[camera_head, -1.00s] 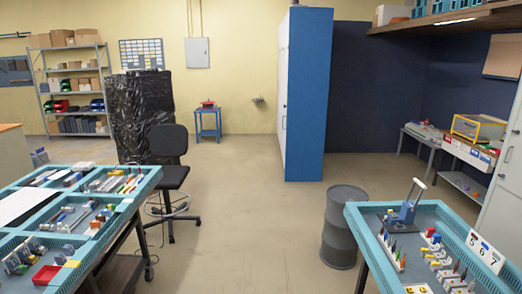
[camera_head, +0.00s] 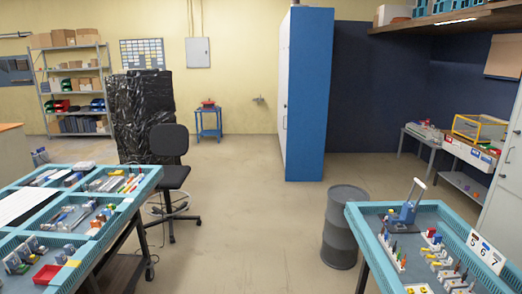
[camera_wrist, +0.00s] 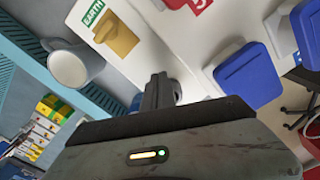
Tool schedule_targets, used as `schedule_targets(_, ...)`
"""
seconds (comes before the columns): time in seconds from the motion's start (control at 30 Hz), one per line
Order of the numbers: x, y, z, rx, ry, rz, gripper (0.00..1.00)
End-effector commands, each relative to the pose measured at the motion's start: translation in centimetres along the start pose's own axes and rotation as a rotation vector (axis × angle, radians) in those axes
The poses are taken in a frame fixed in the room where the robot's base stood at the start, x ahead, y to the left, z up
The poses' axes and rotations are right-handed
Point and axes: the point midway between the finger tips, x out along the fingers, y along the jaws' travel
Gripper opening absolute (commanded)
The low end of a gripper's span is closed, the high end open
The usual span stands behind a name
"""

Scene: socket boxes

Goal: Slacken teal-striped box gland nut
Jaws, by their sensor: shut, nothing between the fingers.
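In the wrist view my gripper (camera_wrist: 158,84) is shut and empty, its dark fingers pointing up the picture in front of a white panel (camera_wrist: 150,45). A pale round part (camera_wrist: 177,90) shows just behind and beside the fingertips; I cannot tell whether they touch. A white cup-like round part (camera_wrist: 70,66) projects at the left of the panel. Blue-lidded boxes (camera_wrist: 250,76) sit to the right. I cannot make out a teal stripe on any box, and no part can be surely told as the gland nut. The head view does not show my gripper.
A green EARTH label (camera_wrist: 93,13) and a tan block (camera_wrist: 117,36) are on the panel. In the head view, teal-rimmed tables stand left (camera_head: 148,180) and right (camera_head: 357,225), with a grey drum (camera_head: 342,225) beside the right one. The floor between (camera_head: 250,220) is clear.

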Motion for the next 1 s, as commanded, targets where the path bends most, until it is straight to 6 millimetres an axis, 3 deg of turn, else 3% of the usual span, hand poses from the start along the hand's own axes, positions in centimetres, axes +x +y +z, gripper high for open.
schedule_targets(0.27, -0.4, 0.1, 0.4, 0.0, 0.0, 0.0, 0.0)
schedule_targets(0.7, -6.2, 0.1, 0.4, 0.0, 0.0, 0.0, 0.0)
schedule_targets(1.0, -6.1, 0.1, 0.4, 0.0, 0.0, 0.0, 0.0)
